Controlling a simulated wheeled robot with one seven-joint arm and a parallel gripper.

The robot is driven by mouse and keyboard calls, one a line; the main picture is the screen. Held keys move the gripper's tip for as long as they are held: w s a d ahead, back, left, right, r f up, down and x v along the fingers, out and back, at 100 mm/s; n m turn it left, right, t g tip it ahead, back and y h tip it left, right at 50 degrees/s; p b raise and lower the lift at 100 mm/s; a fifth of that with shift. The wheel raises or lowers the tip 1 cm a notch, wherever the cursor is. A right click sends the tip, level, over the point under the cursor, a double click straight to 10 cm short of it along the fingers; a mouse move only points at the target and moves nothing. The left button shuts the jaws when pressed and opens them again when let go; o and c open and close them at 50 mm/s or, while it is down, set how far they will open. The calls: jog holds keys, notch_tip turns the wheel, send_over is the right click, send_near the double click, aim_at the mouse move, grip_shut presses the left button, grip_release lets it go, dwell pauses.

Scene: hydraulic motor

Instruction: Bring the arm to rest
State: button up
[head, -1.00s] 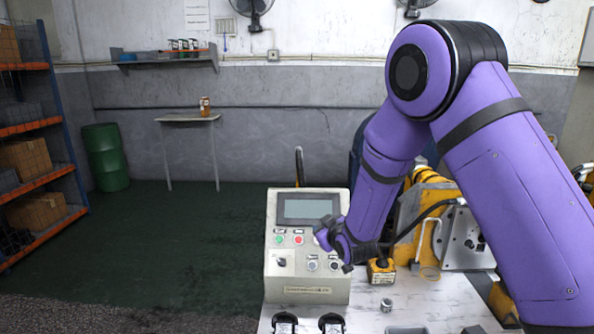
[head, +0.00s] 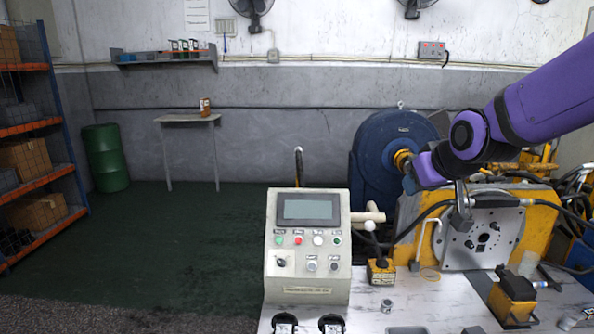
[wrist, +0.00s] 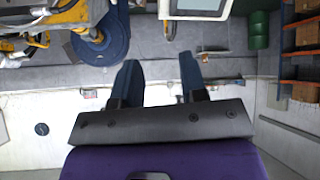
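My purple arm (head: 540,97) reaches in from the upper right in the head view and ends at my gripper (head: 409,183), above the yellow machine block and in front of the large blue motor (head: 385,150). In the wrist view my gripper (wrist: 158,76) shows two dark blue fingers spread apart, with nothing between them. The fingers are small and partly hidden by the hand in the head view. The gripper appears clear of the control box (head: 307,290) and the table.
The control box, with a screen and buttons, stands on the white table (head: 385,285). A white-knobbed lever (head: 369,226), a small metal cylinder (head: 387,305) and a metal plate (head: 470,245) are near. Shelves (head: 35,150) and a green drum (head: 105,157) stand left, beyond open floor.

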jog(key=s+d+r+m+g, duration=0.1)
jog(key=s+d, duration=0.2)
jog(key=s, duration=0.9)
jog(key=s+d+r+m+g+h, duration=0.1)
jog(key=s+d+r+m+g, duration=0.1)
jog(key=s, duration=1)
jog(key=shift+d+g, duration=0.3)
jog(key=shift+d, duration=0.25)
